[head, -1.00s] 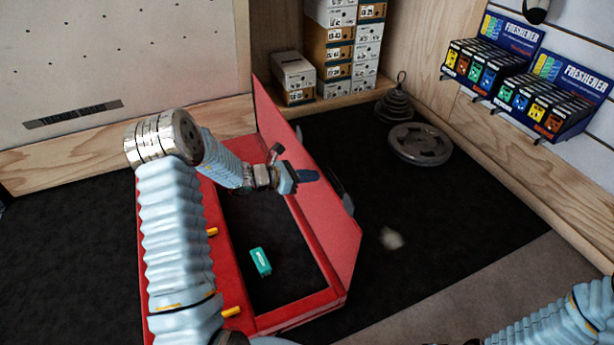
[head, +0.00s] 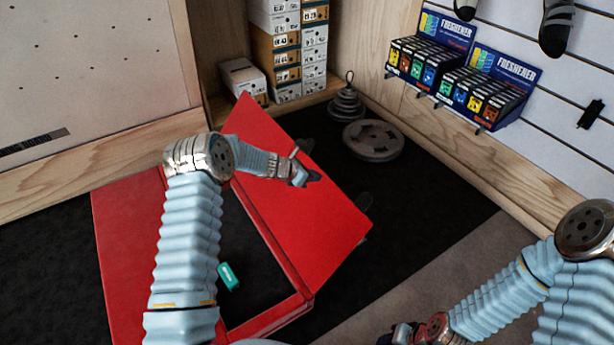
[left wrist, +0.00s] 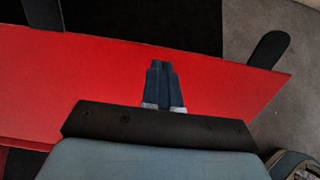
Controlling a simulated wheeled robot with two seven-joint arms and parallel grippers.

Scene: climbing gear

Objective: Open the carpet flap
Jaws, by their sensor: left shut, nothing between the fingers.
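The carpet flap is a flat red panel (head: 300,200) along the right side of a red frame (head: 265,322) on the floor. It leans outward to the right, and the dark opening shows to its left. My left gripper (head: 313,178) is shut and empty, at the flap's inner face in the head view. In the left wrist view its closed fingertips (left wrist: 164,68) lie over the red flap (left wrist: 225,85); whether they touch it I cannot tell. My right gripper (head: 398,334) shows only partly at the bottom edge, and its jaws are unclear.
A teal box (head: 228,277) lies inside the opening. A round weight plate (head: 373,140) and a stack of small weights (head: 346,102) stand on black carpet beyond the flap. Stacked shoe boxes (head: 290,50) fill the back corner.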

